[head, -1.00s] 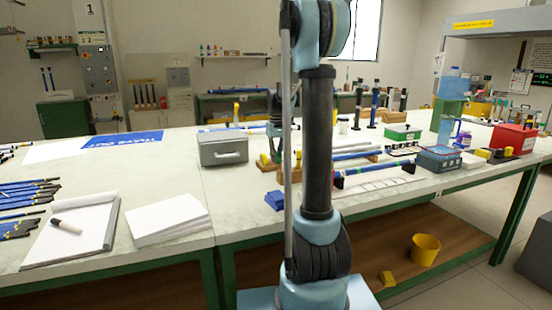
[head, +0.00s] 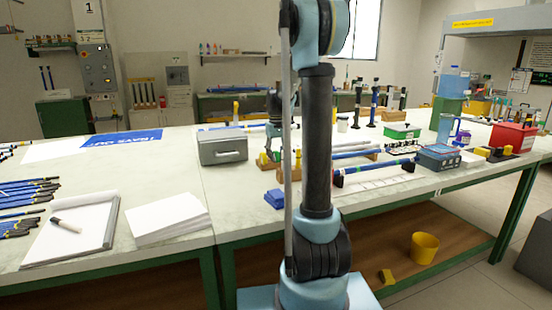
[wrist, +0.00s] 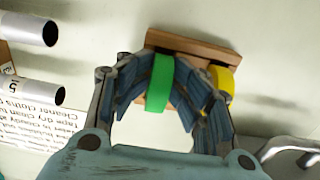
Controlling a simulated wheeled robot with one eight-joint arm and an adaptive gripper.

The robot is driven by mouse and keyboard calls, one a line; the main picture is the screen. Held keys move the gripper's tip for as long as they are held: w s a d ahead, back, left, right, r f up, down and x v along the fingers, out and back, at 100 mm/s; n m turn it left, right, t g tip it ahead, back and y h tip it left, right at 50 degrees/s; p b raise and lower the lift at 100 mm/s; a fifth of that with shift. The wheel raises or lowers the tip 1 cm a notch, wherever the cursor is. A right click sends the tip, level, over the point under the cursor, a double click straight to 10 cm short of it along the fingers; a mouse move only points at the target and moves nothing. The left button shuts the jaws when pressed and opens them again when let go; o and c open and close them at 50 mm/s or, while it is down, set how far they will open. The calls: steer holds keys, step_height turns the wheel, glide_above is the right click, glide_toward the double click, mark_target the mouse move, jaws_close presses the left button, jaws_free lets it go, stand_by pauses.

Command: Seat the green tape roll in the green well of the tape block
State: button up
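The green tape roll (wrist: 160,84) stands on edge between the fingers of my gripper (wrist: 162,82) in the wrist view. The finger pads lie against both its sides and look shut on it. Behind the roll is the brown wooden tape block (wrist: 190,46), with a yellow tape roll (wrist: 222,80) at its right end. The roll overlaps the block in the picture; the green well is hidden, so I cannot tell if the roll is in it.
In the wrist view, pale tubes (wrist: 35,92) and a printed sheet (wrist: 40,118) lie left, and a grey metal handle (wrist: 290,150) is at lower right.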

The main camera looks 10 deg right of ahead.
mark_target(276, 152)
step_height(276, 152, up, 13)
steer(key=shift+f, duration=0.15)
stand_by(0.7)
